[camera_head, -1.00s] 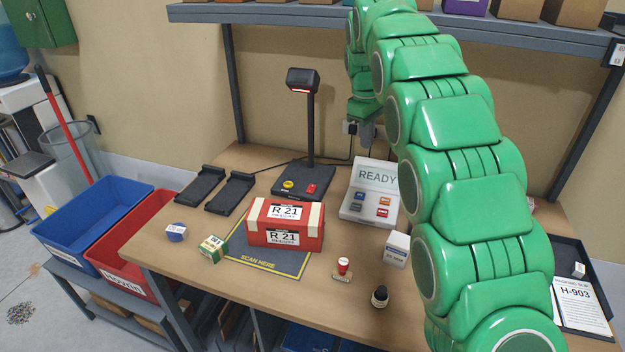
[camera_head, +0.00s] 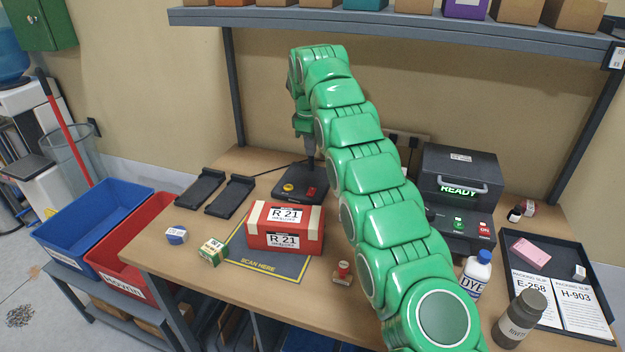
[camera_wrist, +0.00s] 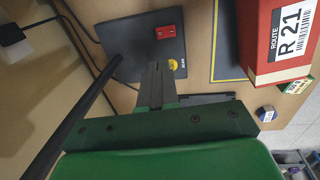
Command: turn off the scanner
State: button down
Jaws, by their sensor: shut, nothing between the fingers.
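The scanner has a flat black base (camera_head: 283,196) on the table, with a round yellow button (camera_head: 288,187) and a red switch (camera_head: 310,191). Its upper part is hidden behind my arm in the head view. In the wrist view the base (camera_wrist: 122,40) carries the red switch (camera_wrist: 166,32) and the yellow button (camera_wrist: 172,65), and a black post (camera_wrist: 85,110) runs down on the left. My gripper (camera_wrist: 154,66) is shut and empty. Its tips appear over the base, close to the yellow button. In the head view my gripper (camera_head: 310,165) is above the base; whether it touches is unclear.
A red R 21 box (camera_head: 262,236) sits on the scan mat (camera_head: 262,262) in front. A black machine reading READY (camera_head: 457,165) stands right of my arm. Two black cradles (camera_head: 202,188) lie left of the scanner. Dye and dark bottles stand front right.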

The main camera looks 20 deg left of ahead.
send_near(313, 189)
jog(key=f, duration=0.5)
jog(key=shift+w+f, duration=0.2)
jog(key=shift+w, duration=0.1)
jog(key=shift+w+f, duration=0.15)
jog(key=shift+f, duration=0.55)
